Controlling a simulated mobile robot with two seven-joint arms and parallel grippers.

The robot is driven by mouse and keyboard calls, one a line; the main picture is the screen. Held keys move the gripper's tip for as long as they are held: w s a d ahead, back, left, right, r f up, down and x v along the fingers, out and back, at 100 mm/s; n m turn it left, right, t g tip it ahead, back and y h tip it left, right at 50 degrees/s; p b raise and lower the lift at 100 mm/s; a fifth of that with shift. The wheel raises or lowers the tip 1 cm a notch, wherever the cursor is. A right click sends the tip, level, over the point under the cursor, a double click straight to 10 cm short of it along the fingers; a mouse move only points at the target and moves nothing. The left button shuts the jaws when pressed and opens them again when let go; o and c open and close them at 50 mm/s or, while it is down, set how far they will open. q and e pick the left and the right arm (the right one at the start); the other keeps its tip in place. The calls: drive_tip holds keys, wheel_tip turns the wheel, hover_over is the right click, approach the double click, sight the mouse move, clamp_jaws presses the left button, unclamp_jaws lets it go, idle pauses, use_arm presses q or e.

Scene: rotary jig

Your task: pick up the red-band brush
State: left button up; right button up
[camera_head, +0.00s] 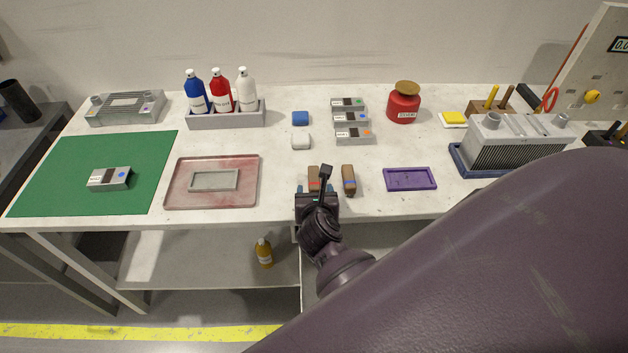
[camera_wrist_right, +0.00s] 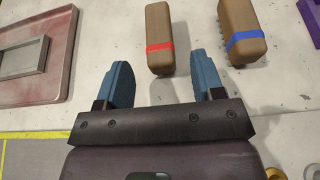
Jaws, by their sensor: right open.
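The red-band brush (camera_wrist_right: 159,38) is a brown block with a red band, lying on the table in the right wrist view. It also shows in the head view (camera_head: 313,176), partly hidden behind my right gripper. My right gripper (camera_wrist_right: 160,78) is open, its two blue fingers apart and nothing held. In the wrist view the brush's near end lies just beyond the gap between the fingertips. The same gripper shows in the head view (camera_head: 314,190) at the table's front edge. My left gripper is in neither view.
A blue-band brush (camera_head: 348,180) lies close to the right of the red-band brush. A purple tray (camera_head: 410,187) is farther right. A pinkish tray (camera_head: 213,203) with a grey inset lies to the left.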

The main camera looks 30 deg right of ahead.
sight(314, 183)
drive_tip(key=shift+x, duration=2.9)
drive_tip(key=shift+c, duration=0.3)
drive_tip(key=c, duration=1)
